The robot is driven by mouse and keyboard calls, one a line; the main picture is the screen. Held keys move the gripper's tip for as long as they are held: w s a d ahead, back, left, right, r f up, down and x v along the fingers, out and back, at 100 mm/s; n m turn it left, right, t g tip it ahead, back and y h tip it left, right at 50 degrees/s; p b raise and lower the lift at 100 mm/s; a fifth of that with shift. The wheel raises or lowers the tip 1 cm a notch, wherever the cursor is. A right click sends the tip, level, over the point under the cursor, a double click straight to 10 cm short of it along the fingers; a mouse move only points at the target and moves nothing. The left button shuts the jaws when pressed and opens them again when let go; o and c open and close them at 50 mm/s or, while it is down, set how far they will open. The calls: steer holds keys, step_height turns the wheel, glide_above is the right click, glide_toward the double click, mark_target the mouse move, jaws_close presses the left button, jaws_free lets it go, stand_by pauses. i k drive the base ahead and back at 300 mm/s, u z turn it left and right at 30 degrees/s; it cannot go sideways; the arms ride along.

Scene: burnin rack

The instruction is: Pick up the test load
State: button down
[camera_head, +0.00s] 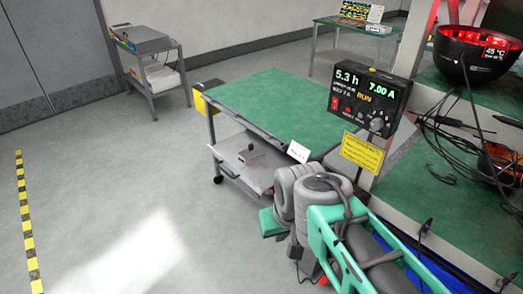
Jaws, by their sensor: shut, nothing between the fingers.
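No object in view is clearly labelled as the test load, so I cannot tell which one it is. A black instrument box (367,102) at centre right has a lit display reading 5.3 h, 7.00 A and RUN, with a knob and a red switch. A small grey box (252,155) with a dark top part sits on the lower shelf of the green-topped cart (262,95). My grey and green arm fills the bottom right. My gripper's fingers cannot be made out.
At right, a rack (440,215) with green shelves holds loose black cables and a red-glowing black bowl-shaped unit (474,55) reading 45 °C. A grey trolley (150,65) stands at back left, another table (350,28) at the back. The left floor is clear beyond a yellow-black strip (27,225).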

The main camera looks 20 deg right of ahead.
mark_target(251, 154)
steer(key=z, duration=0.05)
steer(key=i, duration=0.45)
steer(key=u, duration=0.55)
steer(key=i, duration=1.5)
steer(key=u, duration=0.25)
